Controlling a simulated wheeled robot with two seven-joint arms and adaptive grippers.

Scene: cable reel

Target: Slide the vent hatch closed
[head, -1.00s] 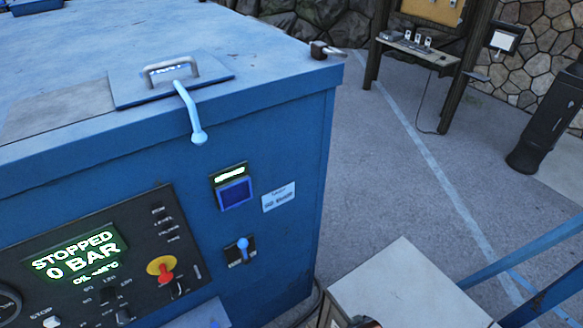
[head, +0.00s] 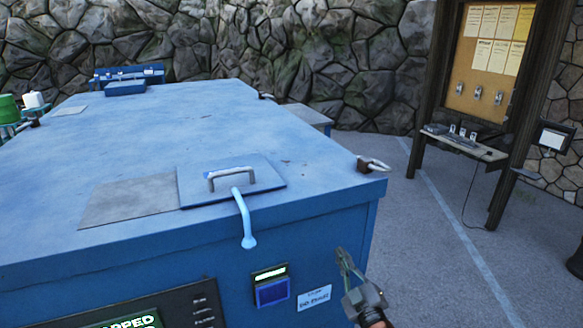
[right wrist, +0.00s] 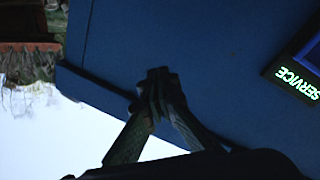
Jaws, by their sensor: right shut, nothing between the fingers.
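The vent hatch (head: 266,181) is a flat blue plate on top of the big blue machine (head: 215,125), near its front edge. It has a grey bar handle (head: 231,172). A pale blue lever (head: 243,215) runs from the hatch over the front edge and hangs down. A flat grey panel (head: 130,198) lies directly left of the hatch. My right gripper (head: 341,253) is shut and empty, in front of the machine's front right, below and right of the hatch. In the right wrist view its closed fingertips (right wrist: 158,75) show against the blue side. My left gripper is not in view.
A padlock-like latch (head: 372,164) sits at the machine's near right top corner. A lit blue button (head: 272,290) and a label (head: 314,297) are on the front face. A notice board (head: 488,70) stands at the right. The floor (head: 430,220) right of the machine is clear.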

